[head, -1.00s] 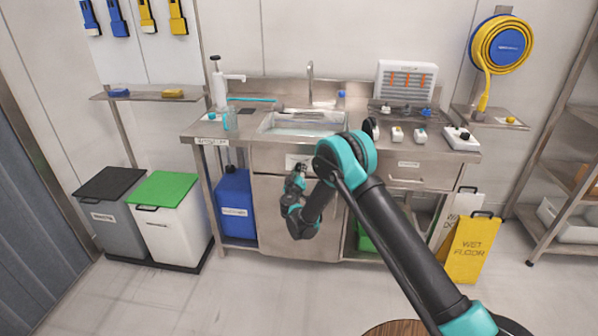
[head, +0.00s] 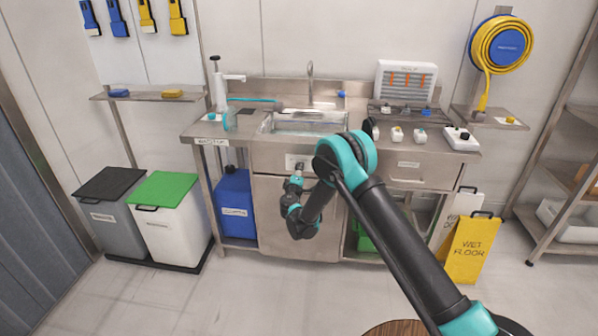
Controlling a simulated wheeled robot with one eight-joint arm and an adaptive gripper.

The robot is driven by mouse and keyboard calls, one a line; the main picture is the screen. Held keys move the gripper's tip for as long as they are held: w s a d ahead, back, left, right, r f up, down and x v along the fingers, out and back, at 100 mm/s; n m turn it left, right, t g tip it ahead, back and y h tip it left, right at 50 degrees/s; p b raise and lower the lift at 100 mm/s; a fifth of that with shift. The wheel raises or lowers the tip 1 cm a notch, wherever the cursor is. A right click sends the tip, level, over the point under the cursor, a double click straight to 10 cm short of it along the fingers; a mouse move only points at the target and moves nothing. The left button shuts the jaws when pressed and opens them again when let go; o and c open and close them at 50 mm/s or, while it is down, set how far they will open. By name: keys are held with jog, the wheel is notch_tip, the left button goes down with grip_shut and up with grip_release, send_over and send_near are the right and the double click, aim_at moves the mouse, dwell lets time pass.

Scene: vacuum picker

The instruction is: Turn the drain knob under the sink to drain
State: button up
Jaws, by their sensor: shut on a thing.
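The metal sink basin (head: 290,127) is set in the steel counter at the centre of the head view, with a pale surface inside that looks like water. Below it, on the cabinet front, is a light panel (head: 291,160) where the drain knob sits. My gripper (head: 298,171) reaches up to this panel from below and is shut on the drain knob. The fingers largely hide the knob, so its pointing direction cannot be read. My black and teal arm covers the cabinet to the right of the panel.
A blue container (head: 235,205) stands left of the cabinet door. Bins with a green lid (head: 163,190) and a black lid (head: 109,184) stand further left. A yellow wet-floor sign (head: 471,250) stands at the right.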

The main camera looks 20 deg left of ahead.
dwell(0.4)
jog(key=o, duration=1.2)
jog(key=shift+c, duration=0.2)
jog(key=v, duration=1.2)
jog(key=shift+f, duration=0.1)
